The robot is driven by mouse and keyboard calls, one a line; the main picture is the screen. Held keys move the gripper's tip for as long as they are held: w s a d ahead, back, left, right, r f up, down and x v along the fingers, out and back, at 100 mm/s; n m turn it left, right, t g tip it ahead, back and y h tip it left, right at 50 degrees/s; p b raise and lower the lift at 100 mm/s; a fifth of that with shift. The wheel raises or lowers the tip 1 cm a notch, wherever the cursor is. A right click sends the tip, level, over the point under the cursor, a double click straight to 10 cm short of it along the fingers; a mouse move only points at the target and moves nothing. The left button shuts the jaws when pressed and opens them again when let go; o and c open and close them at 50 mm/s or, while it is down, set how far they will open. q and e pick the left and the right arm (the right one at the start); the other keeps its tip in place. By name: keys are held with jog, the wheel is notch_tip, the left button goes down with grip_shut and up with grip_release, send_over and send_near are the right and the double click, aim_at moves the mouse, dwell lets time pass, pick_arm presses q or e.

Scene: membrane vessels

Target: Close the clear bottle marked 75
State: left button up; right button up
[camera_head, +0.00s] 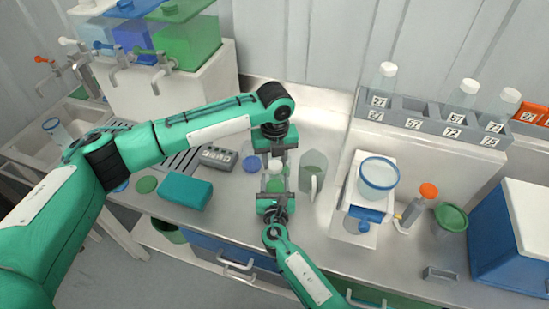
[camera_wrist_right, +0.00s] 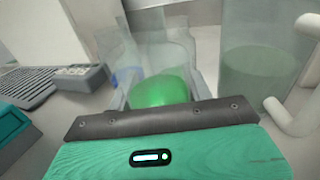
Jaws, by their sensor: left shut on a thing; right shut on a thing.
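A clear vessel with green inside (camera_head: 276,184) stands between my two grippers at the middle of the counter, and no mark on it is readable. It also shows in the right wrist view (camera_wrist_right: 160,90), its green part just beyond my jaw. My left gripper (camera_head: 276,156) is shut at its far side, and the exact contact is hidden. My right gripper (camera_head: 275,190) is shut on the vessel from the near side. The rack (camera_head: 425,125) at the back right carries number labels and holds several clear bottles (camera_head: 466,92).
A clear pitcher (camera_head: 313,172) stands close to the right of the vessel.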

aim_at(275, 186)
pick_arm(q)
jog(key=shift+f, duration=0.85)
jog(key=shift+f, duration=0.6)
jog(key=m, duration=0.6)
jog(key=shift+d, duration=0.15)
jog(key=m, duration=0.3)
jog(key=shift+d+m, duration=0.1)
jog(key=shift+m, duration=0.2)
jog(key=m, duration=0.3)
jog(key=shift+s+m, duration=0.1)
jog(key=shift+m, duration=0.3)
jog(key=o, duration=1)
jog(key=shift+c, duration=0.2)
jog(key=shift+r, duration=0.1)
